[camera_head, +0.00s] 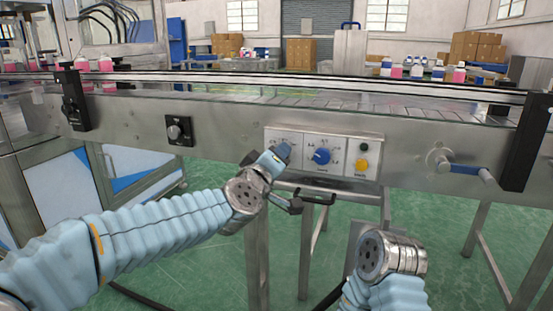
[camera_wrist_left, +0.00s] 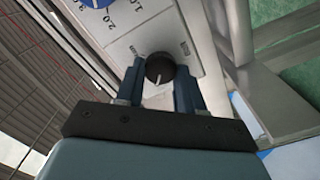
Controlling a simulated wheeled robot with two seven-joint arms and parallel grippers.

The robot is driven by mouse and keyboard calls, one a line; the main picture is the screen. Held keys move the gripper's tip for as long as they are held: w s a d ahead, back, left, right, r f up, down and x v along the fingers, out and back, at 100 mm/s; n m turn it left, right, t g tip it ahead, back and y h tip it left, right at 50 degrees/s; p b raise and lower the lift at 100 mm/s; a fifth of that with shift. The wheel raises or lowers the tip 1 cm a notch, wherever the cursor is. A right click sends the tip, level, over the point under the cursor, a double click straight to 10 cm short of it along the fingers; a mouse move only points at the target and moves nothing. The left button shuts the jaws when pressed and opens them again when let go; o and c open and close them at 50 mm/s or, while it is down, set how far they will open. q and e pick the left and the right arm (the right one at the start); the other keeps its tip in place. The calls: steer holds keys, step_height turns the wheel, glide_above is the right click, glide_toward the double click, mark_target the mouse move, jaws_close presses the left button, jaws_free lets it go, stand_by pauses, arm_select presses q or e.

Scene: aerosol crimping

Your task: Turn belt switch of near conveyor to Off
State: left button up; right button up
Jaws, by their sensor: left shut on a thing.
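The near conveyor's control panel (camera_head: 318,175) is light grey. My left gripper (camera_head: 278,153) is at the panel's left part and hides the belt switch there in the head view. In the left wrist view the switch is a round black knob (camera_wrist_left: 160,68) with a white pointer line. The left fingers (camera_wrist_left: 160,90) are shut on it, one on each side. Small labels beside the knob are too blurred to read. My right arm's wrist (camera_head: 372,255) shows at the lower right; its gripper fingers are not visible.
A blue dial (camera_head: 320,156) sits just right of the switch, with a yellow button (camera_head: 361,164) and a dark button (camera_head: 364,147) beyond it. A separate black knob (camera_head: 174,131) is further left on the conveyor side. A crank handle (camera_head: 465,169) sticks out at right.

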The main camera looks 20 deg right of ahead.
arm_select(q)
steer(key=o, duration=1)
steer(key=shift+o, duration=0.2)
steer(key=b+v, duration=0.1)
steer(key=v, duration=1.2)
steer(key=shift+s+a, duration=0.3)
